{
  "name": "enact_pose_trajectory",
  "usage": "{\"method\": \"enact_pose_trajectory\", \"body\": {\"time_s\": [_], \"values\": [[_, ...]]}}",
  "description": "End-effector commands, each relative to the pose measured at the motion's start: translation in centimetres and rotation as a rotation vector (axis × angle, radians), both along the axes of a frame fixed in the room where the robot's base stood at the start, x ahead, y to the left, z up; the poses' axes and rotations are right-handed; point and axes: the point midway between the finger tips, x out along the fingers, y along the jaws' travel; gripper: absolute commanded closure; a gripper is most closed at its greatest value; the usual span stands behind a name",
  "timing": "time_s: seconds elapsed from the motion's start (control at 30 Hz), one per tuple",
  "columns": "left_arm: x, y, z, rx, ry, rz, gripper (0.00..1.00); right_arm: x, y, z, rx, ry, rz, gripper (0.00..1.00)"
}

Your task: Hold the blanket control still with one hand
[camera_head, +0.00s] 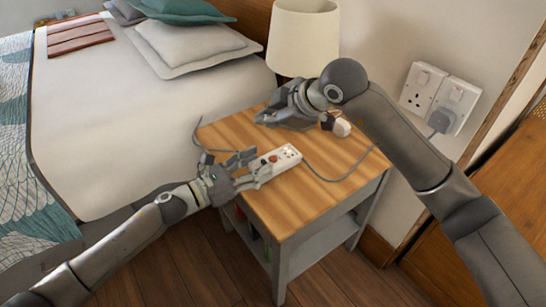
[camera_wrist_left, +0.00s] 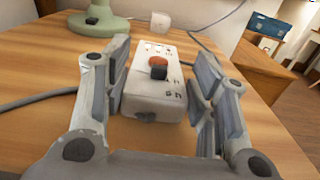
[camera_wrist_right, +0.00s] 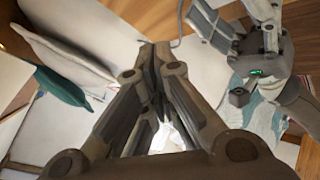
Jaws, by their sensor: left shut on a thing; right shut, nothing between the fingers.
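The blanket control (camera_head: 280,158) is a white box lying on the wooden bedside table (camera_head: 305,205). In the left wrist view the control (camera_wrist_left: 154,92) shows a red-orange and black slider and printed marks on its top. My left gripper (camera_head: 253,167) is shut on it, with one finger along each long side. My right gripper (camera_head: 272,114) is shut and empty, above the far part of the table near the lamp. Its closed fingers also show in the right wrist view (camera_wrist_right: 158,55). The control is not clearly visible there.
A lamp with a cream shade (camera_head: 304,40) and green base (camera_wrist_left: 100,24) stands at the table's back. A small white object (camera_head: 341,128) lies near my right gripper. Grey cable (camera_head: 340,176) crosses the table. Wall sockets (camera_head: 424,86) are at right, the bed (camera_head: 120,110) at left.

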Motion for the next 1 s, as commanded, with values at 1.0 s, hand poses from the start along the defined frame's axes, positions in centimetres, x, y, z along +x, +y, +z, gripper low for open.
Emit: {"method": "enact_pose_trajectory", "body": {"time_s": [1.0], "values": [[0.0, 0.0, 0.0, 0.000, 0.000, 0.000, 0.75, -0.1, -0.2, -5.9, -0.002, 0.006, -0.003, 1.00]]}}
